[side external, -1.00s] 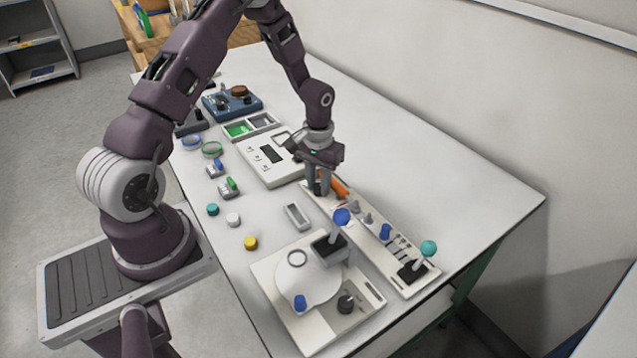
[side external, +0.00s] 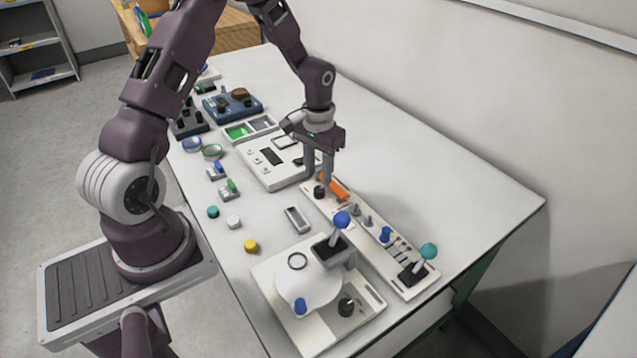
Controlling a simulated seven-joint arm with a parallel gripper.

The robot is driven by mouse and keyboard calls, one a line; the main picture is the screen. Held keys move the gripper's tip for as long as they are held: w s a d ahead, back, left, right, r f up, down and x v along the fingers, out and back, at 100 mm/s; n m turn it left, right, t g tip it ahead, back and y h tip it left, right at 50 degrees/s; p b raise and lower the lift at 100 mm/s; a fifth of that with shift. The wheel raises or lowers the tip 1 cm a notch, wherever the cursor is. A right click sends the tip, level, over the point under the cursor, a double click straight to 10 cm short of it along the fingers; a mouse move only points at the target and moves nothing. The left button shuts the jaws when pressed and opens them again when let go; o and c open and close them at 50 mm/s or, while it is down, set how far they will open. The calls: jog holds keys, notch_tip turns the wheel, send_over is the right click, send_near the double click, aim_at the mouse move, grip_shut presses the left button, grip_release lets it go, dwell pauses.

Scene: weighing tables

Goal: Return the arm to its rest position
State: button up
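My gripper (side external: 318,178) points down above the far-left end of a long white panel (side external: 349,241). A black knob (side external: 319,192) on the panel stands just below the fingertips. An orange part (side external: 339,188) lies beside it to the right. My arm is bent over the table from the left.
A white plate with a round disc (side external: 306,290) and a blue-balled stick (side external: 342,220) stands at the front. A teal-balled stick (side external: 428,250) rises at the panel's near end. A white device (side external: 271,157) is close behind left. The table's right side (side external: 440,175) is clear.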

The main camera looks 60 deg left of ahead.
notch_tip(320, 180, up, 2)
jog(key=shift+r, duration=0.1)
jog(key=s+d+r+m+t+y, duration=0.15)
jog(key=d+r, duration=0.25)
jog(key=r, duration=0.7)
jog(key=s+d+r+t, duration=0.1)
jog(key=s+d+r, duration=0.2)
jog(key=s, duration=0.4)
jog(key=s+d+r+m+t+h, duration=0.1)
jog(key=s+d+r, duration=0.3)
jog(key=s, duration=0.3)
jog(key=s+d+r+m+t, duration=0.1)
jog(key=s+d+r+t, duration=0.1)
jog(key=s+r, duration=0.3)
jog(key=shift+s+d+r, duration=0.25)
jog(key=shift+s+d, duration=0.55)
jog(key=shift+s, duration=0.4)
